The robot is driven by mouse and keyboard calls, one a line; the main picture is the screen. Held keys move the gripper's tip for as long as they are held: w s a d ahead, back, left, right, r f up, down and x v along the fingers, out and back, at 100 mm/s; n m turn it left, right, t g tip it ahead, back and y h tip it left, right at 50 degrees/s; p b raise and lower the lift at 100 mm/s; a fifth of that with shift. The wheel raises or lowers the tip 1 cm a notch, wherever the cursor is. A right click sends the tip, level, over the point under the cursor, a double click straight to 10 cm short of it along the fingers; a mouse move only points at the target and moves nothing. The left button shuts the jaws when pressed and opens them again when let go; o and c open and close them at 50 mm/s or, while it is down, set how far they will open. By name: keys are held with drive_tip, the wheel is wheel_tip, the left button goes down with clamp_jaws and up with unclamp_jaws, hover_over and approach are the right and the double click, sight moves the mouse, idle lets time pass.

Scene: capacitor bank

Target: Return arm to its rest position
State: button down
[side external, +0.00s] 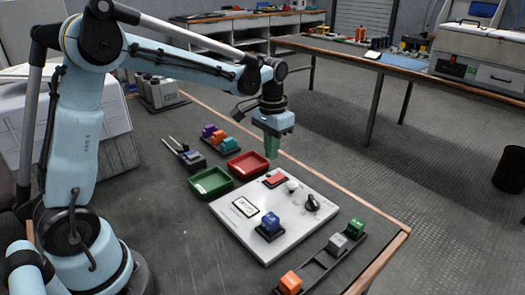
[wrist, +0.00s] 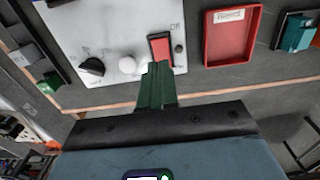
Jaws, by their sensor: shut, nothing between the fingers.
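My gripper (side external: 272,152) points down above the table, near the far edge of the white panel (side external: 236,233). Its green fingers are shut and empty. They also show in the wrist view (wrist: 157,68), in front of the panel's edge by the red switch (wrist: 160,48). The panel carries a blue block (side external: 270,223), a black knob (side external: 312,203), a white knob (side external: 292,186) and a small display (side external: 245,207). My arm is bent, reaching out from the left over the table.
A green tray (side external: 211,184) and a red tray (side external: 248,164) lie behind the panel. A rack of coloured blocks (side external: 217,139) stands behind them. A front rack holds orange (side external: 290,283), grey (side external: 337,244) and green (side external: 355,227) blocks. The air around my gripper looks clear.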

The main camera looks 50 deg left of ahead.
drive_tip(key=s+d+r+t, duration=0.2)
drive_tip(key=s+t, duration=0.1)
drive_tip(key=s, duration=0.4)
drive_tip(key=s+d+r+t, duration=0.1)
drive_tip(key=s+d+t, duration=0.1)
drive_tip(key=s+t, duration=0.2)
drive_tip(key=s, duration=0.3)
drive_tip(key=shift+s+r, duration=0.35)
drive_tip(key=shift+w+d, duration=0.1)
drive_tip(key=g, duration=0.7)
hover_over(270, 181)
wheel_tip(270, 181, down, 3)
drive_tip(key=shift+f, duration=3.1)
